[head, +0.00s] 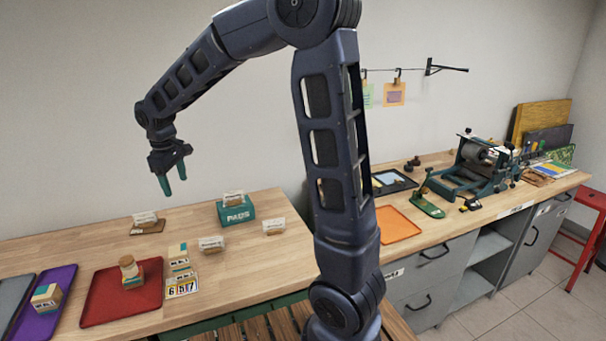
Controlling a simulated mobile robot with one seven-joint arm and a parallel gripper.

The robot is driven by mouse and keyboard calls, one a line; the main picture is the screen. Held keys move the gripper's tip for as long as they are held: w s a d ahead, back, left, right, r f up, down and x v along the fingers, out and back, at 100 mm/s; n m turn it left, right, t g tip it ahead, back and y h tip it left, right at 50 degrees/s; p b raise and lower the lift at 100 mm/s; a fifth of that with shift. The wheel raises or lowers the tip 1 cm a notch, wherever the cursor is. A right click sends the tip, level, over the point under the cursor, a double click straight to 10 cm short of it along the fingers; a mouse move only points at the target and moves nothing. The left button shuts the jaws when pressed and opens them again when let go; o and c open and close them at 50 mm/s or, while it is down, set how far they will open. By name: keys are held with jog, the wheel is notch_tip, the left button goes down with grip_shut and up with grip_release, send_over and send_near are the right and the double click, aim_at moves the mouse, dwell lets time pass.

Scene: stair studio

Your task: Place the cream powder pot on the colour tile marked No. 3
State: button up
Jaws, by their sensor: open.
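My gripper (174,180) hangs open and empty in the air, fingers down, above the left part of the wooden bench (255,270). A small round cream-and-brown pot (127,267) stands on the red tray (97,300), with a cream-and-teal block by or under it; I cannot tell which. Several small blocks carry pale label cards: one at the back (147,218), one in the middle (211,244), one further right (274,227). The print is too small to read, so I cannot tell which tile is No. 3.
A teal pads box (236,212) stands at the back. Cream-and-teal boxes (180,262) stand behind a number card (182,287). A purple tray (50,310) holds another box (46,297). An orange sheet (396,224) and a green press (484,165) are on the right.

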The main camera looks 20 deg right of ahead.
jog(key=s+d+r+m, duration=0.3)
jog(key=d+r, duration=0.1)
jog(key=d, duration=0.6)
jog(key=s+d+r+m+t, duration=0.1)
jog(key=s+d+m, duration=0.3)
jog(key=s+d, duration=0.5)
jog(key=s+d+m+t, duration=0.2)
jog(key=s+d+m, duration=0.2)
jog(key=s+d, duration=0.5)
jog(key=d, duration=0.4)
jog(key=shift+s+d+r+t+y, duration=0.15)
jog(key=shift+r+t+y, duration=0.15)
jog(key=shift+r, duration=0.05)
